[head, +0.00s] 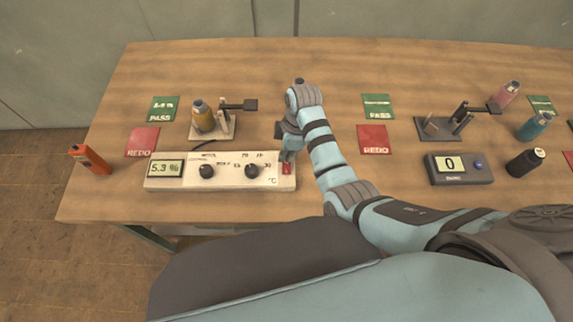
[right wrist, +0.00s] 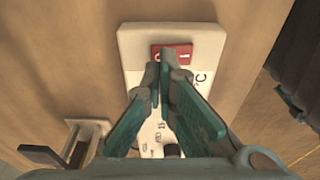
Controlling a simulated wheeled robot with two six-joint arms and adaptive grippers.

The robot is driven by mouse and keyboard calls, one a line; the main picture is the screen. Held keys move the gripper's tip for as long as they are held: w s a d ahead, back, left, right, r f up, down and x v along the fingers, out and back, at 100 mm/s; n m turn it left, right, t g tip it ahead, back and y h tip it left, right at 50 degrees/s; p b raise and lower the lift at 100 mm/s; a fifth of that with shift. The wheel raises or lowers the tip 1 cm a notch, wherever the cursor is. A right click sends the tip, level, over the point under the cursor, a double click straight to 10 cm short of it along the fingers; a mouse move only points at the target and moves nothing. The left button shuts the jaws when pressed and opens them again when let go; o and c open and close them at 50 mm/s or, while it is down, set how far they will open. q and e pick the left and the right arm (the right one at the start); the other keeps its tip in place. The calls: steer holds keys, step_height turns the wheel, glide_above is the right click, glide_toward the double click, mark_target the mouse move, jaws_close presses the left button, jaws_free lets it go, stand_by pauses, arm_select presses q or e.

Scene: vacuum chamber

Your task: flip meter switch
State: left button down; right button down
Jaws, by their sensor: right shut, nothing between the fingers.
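The meter is a long white box (head: 225,183) at the left front of the table, with a lit display (head: 166,169) reading about 5.3 % and two black knobs. Its red switch (head: 287,169) is at the right end of its top. The switch also shows in the right wrist view (right wrist: 178,52), red with white marks, partly covered by my fingertips. My right gripper (head: 287,157) is shut and empty, pointing down at the switch. In the right wrist view its fingertips (right wrist: 160,72) are at the switch's edge; whether they touch it I cannot tell. My left gripper is out of view.
Behind the meter stands a small stand (head: 222,135) holding an inhaler (head: 203,114). Green PASS (head: 163,109) and red REDO (head: 142,142) cards lie left. A grey display box (head: 458,176) and black canister (head: 526,162) are right.

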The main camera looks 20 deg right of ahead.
steer(key=shift+f+b, duration=0.55)
steer(key=shift+f, duration=0.5)
stand_by(0.4)
steer(key=shift+r, duration=0.1)
step_height(320, 180, up, 3)
steer(key=p, duration=0.3)
steer(key=shift+w, duration=0.1)
steer(key=shift+r, duration=0.25)
steer(key=shift+r+b, duration=0.3)
steer(key=shift+r, duration=1.4)
